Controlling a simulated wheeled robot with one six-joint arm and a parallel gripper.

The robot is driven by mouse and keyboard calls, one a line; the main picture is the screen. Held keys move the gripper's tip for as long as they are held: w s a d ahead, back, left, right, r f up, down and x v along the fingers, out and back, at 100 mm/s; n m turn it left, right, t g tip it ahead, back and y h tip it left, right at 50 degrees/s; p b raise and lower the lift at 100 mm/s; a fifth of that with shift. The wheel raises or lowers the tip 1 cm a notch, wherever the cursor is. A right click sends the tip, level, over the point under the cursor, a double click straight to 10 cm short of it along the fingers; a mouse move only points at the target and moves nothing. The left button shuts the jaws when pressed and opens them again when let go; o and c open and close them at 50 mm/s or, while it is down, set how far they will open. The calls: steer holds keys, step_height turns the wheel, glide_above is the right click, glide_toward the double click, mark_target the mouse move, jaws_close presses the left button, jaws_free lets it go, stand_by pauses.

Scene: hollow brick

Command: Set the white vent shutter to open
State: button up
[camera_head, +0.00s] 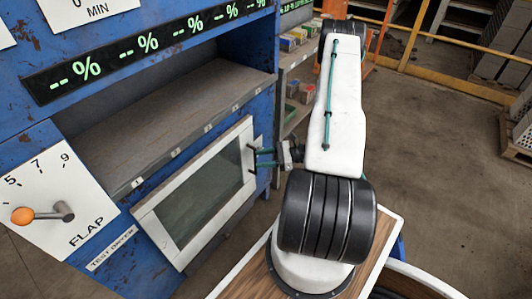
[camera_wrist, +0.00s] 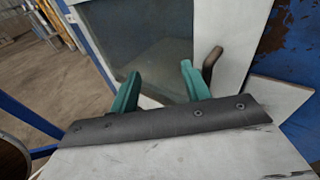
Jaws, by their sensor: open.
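I cannot pick out a part that is clearly the white vent shutter. My gripper (camera_head: 262,157) is open and empty in front of the door, close to the handle. In the wrist view, the handle (camera_wrist: 211,64) shows just beyond the right finger, not clearly between the fingers (camera_wrist: 160,82).
A white "FLAP" dial plate (camera_head: 70,200) with an orange-knobbed lever (camera_head: 42,213) is left of the door. A grey shelf (camera_head: 175,125) juts out above the door. Green percent displays (camera_head: 140,45) run above it. A yellow rail (camera_head: 455,87) and open floor (camera_head: 430,150) are at right.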

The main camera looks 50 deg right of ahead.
mark_target(260, 149)
steer(key=d+f+m+t+h, duration=0.6)
steer(key=d+f+m+h, duration=0.2)
steer(key=d+f+h, duration=0.25)
steer(key=w, duration=0.8)
steer(key=shift+d, duration=0.35)
